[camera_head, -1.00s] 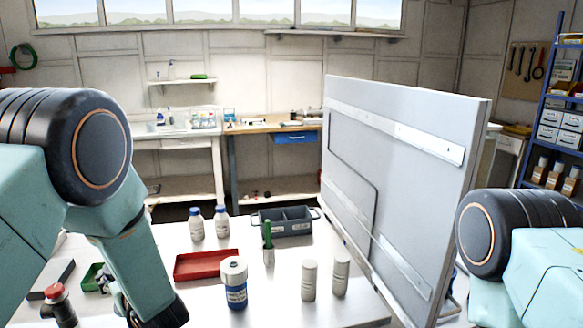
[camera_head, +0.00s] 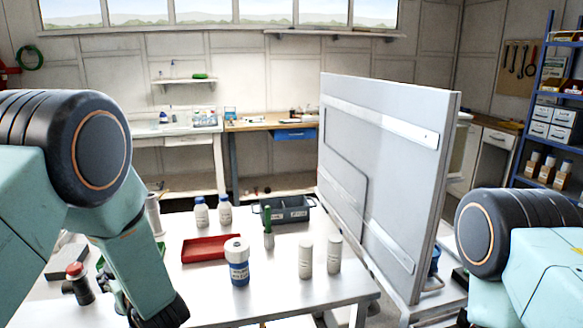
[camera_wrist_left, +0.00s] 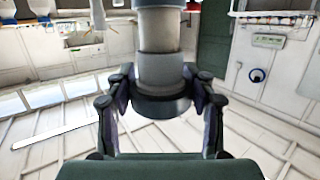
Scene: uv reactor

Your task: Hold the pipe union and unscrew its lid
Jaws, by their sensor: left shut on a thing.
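In the left wrist view my left gripper (camera_wrist_left: 162,105) is shut around a grey cylindrical piece with a dark collar, which looks like the pipe union (camera_wrist_left: 160,65). The fingers press on the dark collar from both sides. I cannot make out the lid. In the head view my left arm comes down at the lower left, and its fingers and the held piece are not clearly visible. My right arm shows at the right edge, but its gripper is out of view.
A large grey panel (camera_head: 385,170) stands at the right.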

